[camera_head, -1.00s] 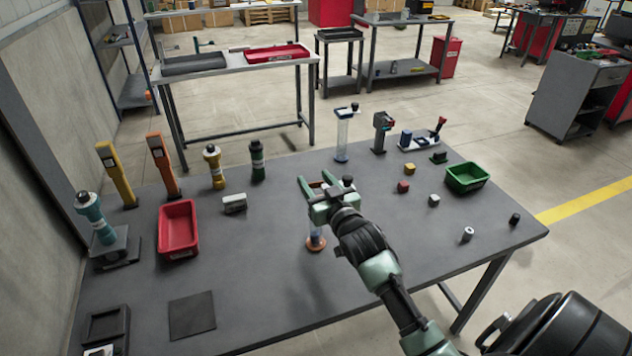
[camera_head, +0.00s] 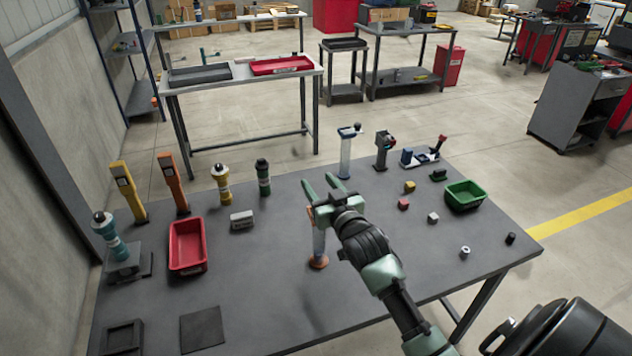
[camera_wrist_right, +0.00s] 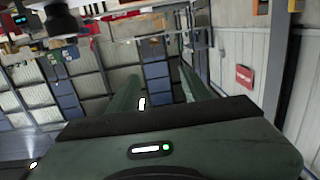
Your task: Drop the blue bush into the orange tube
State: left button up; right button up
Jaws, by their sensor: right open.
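The orange tube (camera_head: 319,242) is a clear upright tube on an orange base, standing near the middle of the grey table. An orange part of its top shows beside my right gripper (camera_head: 321,182), which hides the rest of the top. My right gripper is open at about the height of the tube's top, with its two green fingers pointing away. In the right wrist view the fingers (camera_wrist_right: 158,75) are apart with nothing between them. I cannot make out the blue bush clearly; the tube's inside is too small to tell. My left gripper is not in view.
Another clear tube (camera_head: 345,157) with a blue top stands farther back. A red bin (camera_head: 204,246) is at the left and a green bin (camera_head: 480,200) at the right. Small blocks (camera_head: 404,204) lie right of my arm. The front middle of the table (camera_head: 265,300) is clear.

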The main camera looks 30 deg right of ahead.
jog(key=shift+f, duration=0.1)
jog(key=s+a+f+n+g+y, duration=0.2)
jog(key=s+a+f+g, duration=0.4)
jog(key=s+a+f, duration=0.5)
jog(key=s+a+f+n+g, duration=0.1)
jog(key=s+a+f+g, duration=0.15)
jog(key=s, duration=0.55)
jog(key=s+a+f+g+y, duration=0.1)
jog(key=s+a+g, duration=0.15)
jog(key=s, duration=0.55)
jog(key=s+a+f+n+g, duration=0.1)
jog(key=s+f+g, duration=0.15)
jog(key=s, duration=0.55)
notch_tip(320, 180, down, 29)
jog(key=g+b, duration=0.2)
jog(key=b, duration=0.2)
jog(key=s+d+f+b, duration=0.3)
jog(key=s+f, duration=1.4)
jog(key=f, duration=0.2)
jog(key=shift+s+f+g, duration=0.3)
jog(key=shift+s+g, duration=0.05)
